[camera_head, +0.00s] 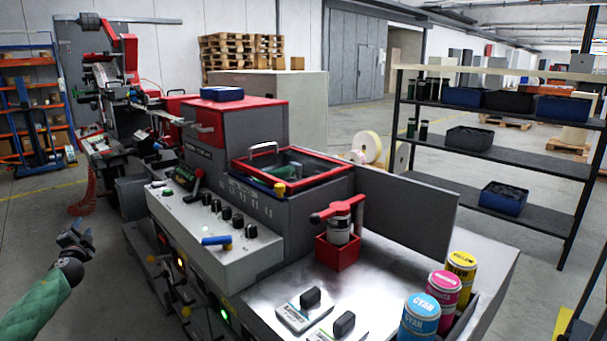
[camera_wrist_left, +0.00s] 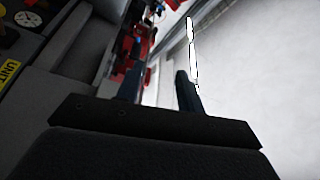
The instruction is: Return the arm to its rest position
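My left gripper (camera_head: 78,234) is at the far left of the head view, at the end of my green-sleeved arm. It is in free air to the left of the label machine's grey control panel (camera_head: 262,250) and touches nothing that I can see. In the left wrist view its two dark fingers (camera_wrist_left: 160,85) stand apart with nothing between them. My right gripper is not in either view.
The machine's metal top holds cyan (camera_head: 420,318), magenta (camera_head: 443,290) and yellow (camera_head: 461,266) cans and a red holder (camera_head: 338,250). A dark shelf (camera_head: 510,147) with blue bins stands at right. Open floor (camera_head: 38,215) lies at left.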

